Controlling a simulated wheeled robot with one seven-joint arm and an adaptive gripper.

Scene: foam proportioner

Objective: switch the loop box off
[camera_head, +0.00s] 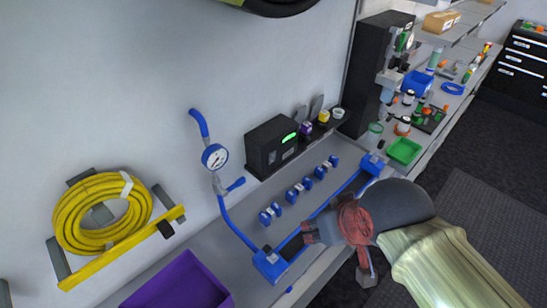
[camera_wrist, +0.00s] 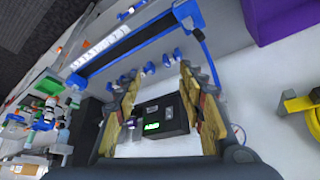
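The loop box is probably the black box (camera_head: 270,146) with a lit green display. It stands on the back of the bench against the wall in the head view. In the wrist view the box (camera_wrist: 174,108) shows between my fingers, with its green display lit. My gripper (camera_head: 336,256) is in front of the box, over the bench's front side, and apart from it. In the wrist view my gripper (camera_wrist: 160,70) has its fingers spread wide with nothing held between them. I cannot make out the box's switch clearly.
A blue pipe with a gauge (camera_head: 214,157) rises left of the box. Small blue fittings (camera_head: 299,190) and a long blue-ended tray (camera_head: 268,264) lie in front. A purple bin (camera_head: 180,286) and yellow hose (camera_head: 98,212) are left. Small jars (camera_head: 322,117) stand right of the box.

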